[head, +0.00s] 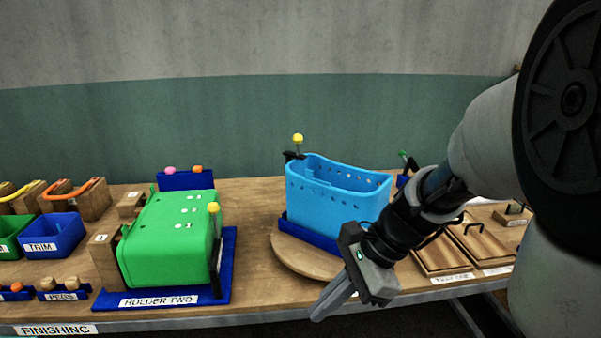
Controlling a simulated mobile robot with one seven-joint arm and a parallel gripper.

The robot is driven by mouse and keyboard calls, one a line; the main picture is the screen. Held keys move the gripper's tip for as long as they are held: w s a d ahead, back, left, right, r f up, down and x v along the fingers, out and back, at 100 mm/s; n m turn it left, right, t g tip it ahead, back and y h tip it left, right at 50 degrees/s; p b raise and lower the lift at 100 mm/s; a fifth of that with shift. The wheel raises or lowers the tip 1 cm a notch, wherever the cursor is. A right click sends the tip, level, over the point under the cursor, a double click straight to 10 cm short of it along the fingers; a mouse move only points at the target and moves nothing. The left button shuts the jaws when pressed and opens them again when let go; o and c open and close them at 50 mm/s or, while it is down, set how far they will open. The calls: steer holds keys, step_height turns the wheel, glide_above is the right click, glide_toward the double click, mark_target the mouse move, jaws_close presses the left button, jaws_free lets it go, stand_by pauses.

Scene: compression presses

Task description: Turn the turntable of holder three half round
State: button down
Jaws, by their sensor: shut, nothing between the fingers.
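A light blue open-topped bin (338,193) with small holes round its wall sits on a dark blue base. The base stands on a round wooden turntable (302,257) in the middle of the bench. No label for holder three can be read; my arm and gripper hide the turntable's right part. A yellow-knobbed post (298,140) stands behind the bin at its left. My gripper (322,312) is shut and empty, tilted down to the left, in front of the turntable's right front edge. I cannot tell whether it touches the edge.
A green bin (172,240) lies on the blue base (228,278) labelled HOLDER TWO, left of the turntable. A blue TRIM box (54,235) is farther left. Wooden trays (446,254) lie to the right. Bare bench top (251,215) shows between the holders.

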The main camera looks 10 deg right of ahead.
steer(key=w+d+f+m+t+y, duration=0.1)
steer(key=w+d+f+m+t, duration=0.15)
steer(key=d+m+t, duration=0.55)
steer(key=w+d+f+m+t+y+b, duration=0.15)
steer(key=d+f+m, duration=0.35)
steer(key=m, duration=0.8)
steer(key=w+d+f+m+t+y, duration=0.1)
steer(key=w+d+f+m+t, duration=0.3)
steer(key=d+m, duration=0.5)
steer(key=shift+m+t, duration=0.25)
steer(key=shift+m, duration=0.15)
steer(key=x, duration=0.3)
steer(key=b+x, duration=0.1)
steer(key=x, duration=0.2)
steer(key=a+r+x, duration=0.1)
steer(key=x, duration=0.2)
steer(key=shift+s+a, duration=0.15)
steer(key=shift+a, duration=0.1)
steer(key=w+d+b, duration=0.1)
steer(key=w+d, duration=0.1)
steer(key=w, duration=0.1)
steer(key=shift+d, duration=0.35)
steer(key=shift+r, duration=0.1)
